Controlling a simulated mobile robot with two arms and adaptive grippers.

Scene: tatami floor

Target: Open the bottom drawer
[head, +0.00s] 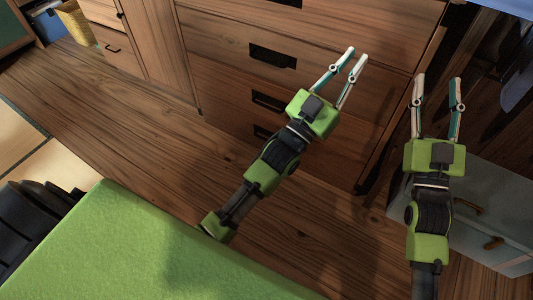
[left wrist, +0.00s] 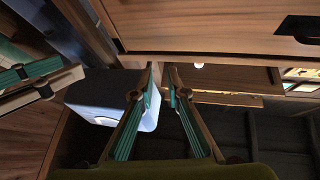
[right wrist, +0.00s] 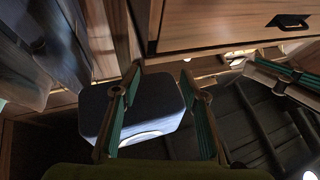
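A wooden cabinet (head: 215,62) with a stack of drawers stands ahead in the head view. The bottom drawer (head: 325,157) is low, near the floor, and looks flush with the front. Its dark handle (head: 263,131) is partly hidden by my left gripper's arm. My left gripper (head: 355,54) is open and empty; in the head view it overlaps the right part of the drawer fronts, up and right of that handle. My right gripper (head: 438,79) is open and empty, right of the cabinet's front edge. Contact with the cabinet cannot be told.
A grey-blue box-like unit with handles (head: 487,205) stands at the right. A yellow bin (head: 76,22) is at the far upper left. Wooden floor (head: 130,125) lies clear left of the cabinet. A drawer front (left wrist: 200,28) shows at the top of the left wrist view.

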